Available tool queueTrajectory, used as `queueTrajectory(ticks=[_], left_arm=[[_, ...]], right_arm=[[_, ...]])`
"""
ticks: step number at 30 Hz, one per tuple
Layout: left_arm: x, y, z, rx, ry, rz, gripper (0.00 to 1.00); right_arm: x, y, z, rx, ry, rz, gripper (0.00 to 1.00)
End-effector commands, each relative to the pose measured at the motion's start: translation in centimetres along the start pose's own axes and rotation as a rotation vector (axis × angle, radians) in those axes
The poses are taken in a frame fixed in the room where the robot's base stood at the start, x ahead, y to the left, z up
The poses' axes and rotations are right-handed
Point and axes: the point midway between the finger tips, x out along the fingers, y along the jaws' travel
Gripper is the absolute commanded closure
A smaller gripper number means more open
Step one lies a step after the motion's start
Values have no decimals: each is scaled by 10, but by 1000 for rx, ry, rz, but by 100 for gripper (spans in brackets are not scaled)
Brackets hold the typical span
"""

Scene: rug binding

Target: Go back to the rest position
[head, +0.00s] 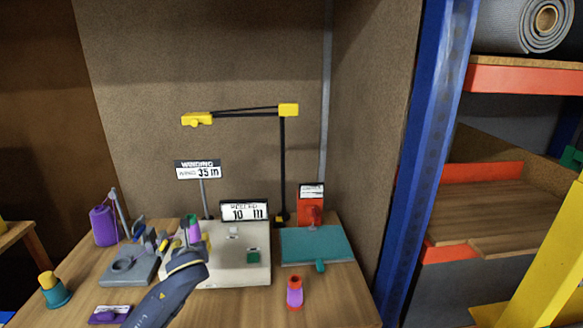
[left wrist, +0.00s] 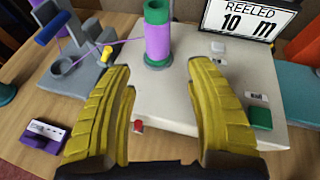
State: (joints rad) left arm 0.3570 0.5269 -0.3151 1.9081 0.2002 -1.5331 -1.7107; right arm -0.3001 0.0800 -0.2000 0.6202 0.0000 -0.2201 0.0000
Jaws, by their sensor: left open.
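My left gripper (head: 184,246) is over the front left of the beige winding machine (head: 240,270). In the left wrist view its two yellow fingers (left wrist: 162,80) are wide apart with nothing between them. A purple and green spool (left wrist: 157,40) stands upright on the machine beyond the fingertips, and a purple strand runs from it leftward to the grey stand (left wrist: 75,60). In the head view this spool (head: 193,229) is partly hidden by my gripper. My right gripper is in neither view.
A purple roll (head: 103,226) stands at the table's left. A teal pad (head: 317,246), a red device (head: 311,205) and an orange-purple spool (head: 295,293) are on the right. A black arm with yellow ends (head: 283,160) rises behind. A blue rack post (head: 425,150) stands at right.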

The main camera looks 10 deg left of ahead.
Motion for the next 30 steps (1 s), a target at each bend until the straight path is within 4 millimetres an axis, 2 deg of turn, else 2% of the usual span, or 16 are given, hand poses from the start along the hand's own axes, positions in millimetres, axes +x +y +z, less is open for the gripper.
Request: queueTrajectory(ticks=[1, 5, 9, 15, 21, 24, 30], left_arm=[[-8, -1, -21, -51, 22, -7, 45], [-36, 1, -77, -265, 80, -14, 45], [-76, 10, -137, -539, 147, 5, 45], [-139, 33, -206, -938, 223, 84, 45], [-202, 64, -255, -1314, 254, 208, 45], [-224, 77, -267, -1447, 251, 258, 45], [-257, 96, -283, -1632, 234, 338, 45]], right_arm=[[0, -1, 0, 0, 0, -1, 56], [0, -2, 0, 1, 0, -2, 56], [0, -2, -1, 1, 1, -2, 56], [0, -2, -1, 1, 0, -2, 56], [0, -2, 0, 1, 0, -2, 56], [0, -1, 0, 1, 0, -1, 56], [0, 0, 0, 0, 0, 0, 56]])
